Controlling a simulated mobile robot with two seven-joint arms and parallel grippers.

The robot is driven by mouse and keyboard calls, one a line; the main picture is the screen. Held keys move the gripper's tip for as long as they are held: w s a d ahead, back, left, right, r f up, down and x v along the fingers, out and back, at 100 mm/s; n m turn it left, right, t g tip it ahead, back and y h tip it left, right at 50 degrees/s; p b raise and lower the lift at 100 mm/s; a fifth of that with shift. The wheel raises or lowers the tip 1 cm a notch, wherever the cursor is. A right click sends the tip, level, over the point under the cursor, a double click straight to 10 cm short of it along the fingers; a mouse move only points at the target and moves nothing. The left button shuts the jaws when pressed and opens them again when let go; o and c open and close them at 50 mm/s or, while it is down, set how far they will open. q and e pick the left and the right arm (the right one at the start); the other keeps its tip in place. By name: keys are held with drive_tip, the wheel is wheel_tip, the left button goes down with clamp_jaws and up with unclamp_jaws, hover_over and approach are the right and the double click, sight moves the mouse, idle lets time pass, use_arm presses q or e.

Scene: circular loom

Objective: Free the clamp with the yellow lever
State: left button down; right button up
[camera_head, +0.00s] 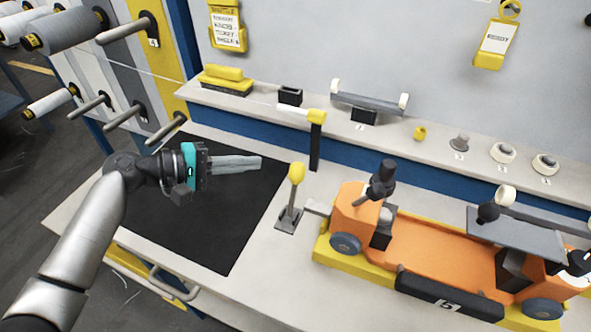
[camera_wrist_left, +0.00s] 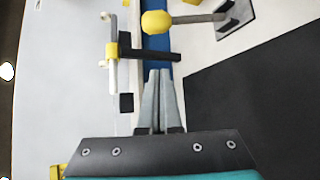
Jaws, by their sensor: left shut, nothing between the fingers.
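The yellow lever's round knob (camera_head: 297,173) tops a thin grey stem that stands nearly upright on a small grey base plate (camera_head: 288,220). A short grey piece (camera_head: 318,207) lies between that base and the orange carriage. The wrist view also shows the knob (camera_wrist_left: 156,22), just beyond my fingertips, and the base plate (camera_wrist_left: 235,18). My left gripper (camera_head: 258,163) is shut and empty, with its fingers pointing right toward the knob. A gap separates the fingertips from the knob. The fingers also show in the wrist view (camera_wrist_left: 160,75). My right gripper is not in view.
The orange carriage (camera_head: 440,262) with black fittings stands on a yellow base to the right. A black post with a yellow top (camera_head: 316,118) rises behind the lever. A black mat (camera_head: 190,228) lies under my left gripper. A rear shelf (camera_head: 400,135) holds small parts.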

sight(293, 191)
use_arm(q)
drive_tip(key=b+x, duration=0.1)
drive_tip(key=x, duration=0.9)
drive_tip(key=shift+d, duration=0.15)
drive_tip(key=s, duration=0.1)
drive_tip(key=s+r, duration=0.1)
drive_tip(key=shift+s+a+r+p, duration=0.2)
drive_tip(key=shift+s+a+p, duration=0.1)
drive_tip(key=shift+a+p, duration=0.1)
drive_tip(key=shift+s+a+r, duration=0.1)
drive_tip(key=shift+s+r, duration=0.1)
drive_tip(key=shift+s, duration=0.35)
